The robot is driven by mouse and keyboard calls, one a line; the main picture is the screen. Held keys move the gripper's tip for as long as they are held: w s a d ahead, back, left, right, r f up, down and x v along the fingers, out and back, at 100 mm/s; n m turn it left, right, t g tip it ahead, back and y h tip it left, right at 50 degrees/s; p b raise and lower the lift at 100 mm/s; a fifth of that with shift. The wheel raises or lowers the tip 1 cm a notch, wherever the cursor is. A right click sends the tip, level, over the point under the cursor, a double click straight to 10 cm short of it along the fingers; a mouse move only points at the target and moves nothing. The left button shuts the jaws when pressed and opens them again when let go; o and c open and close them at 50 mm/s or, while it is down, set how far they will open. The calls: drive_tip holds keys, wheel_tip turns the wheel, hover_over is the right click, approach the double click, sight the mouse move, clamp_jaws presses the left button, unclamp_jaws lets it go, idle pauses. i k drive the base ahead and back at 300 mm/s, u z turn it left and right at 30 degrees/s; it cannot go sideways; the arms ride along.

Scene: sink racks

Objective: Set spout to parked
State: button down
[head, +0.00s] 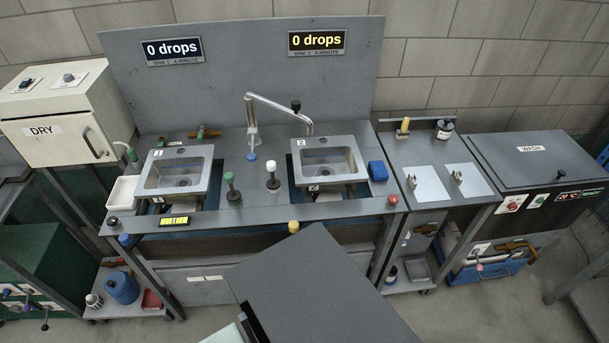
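The chrome spout (277,103) rises from a post between the two sinks and reaches right. Its bent-down outlet end (310,127) is at the back edge of sink 2 (327,160), by its upper middle. A black knob (296,105) stands on the spout near the outlet. A blue knob (252,157) is at the foot of the post. Sink 1 (178,172) is on the left, away from the outlet. I cannot make out a parked mark. My gripper is not in view.
Upright green-topped (229,178) and white-topped (272,170) handles stand between the sinks. A blue sponge-like block (377,171) lies right of sink 2. Signs reading "0 drops" (173,50) hang on the back panel. A dark grey slab, probably mine, covers the lower middle.

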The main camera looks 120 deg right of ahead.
sight(296, 104)
drive_tip(key=z, duration=1)
drive_tip(key=i, duration=0.15)
drive_tip(key=z, duration=3.1)
drive_tip(key=k, duration=0.8)
drive_tip(key=z, duration=0.2)
drive_tip(key=i, duration=0.8)
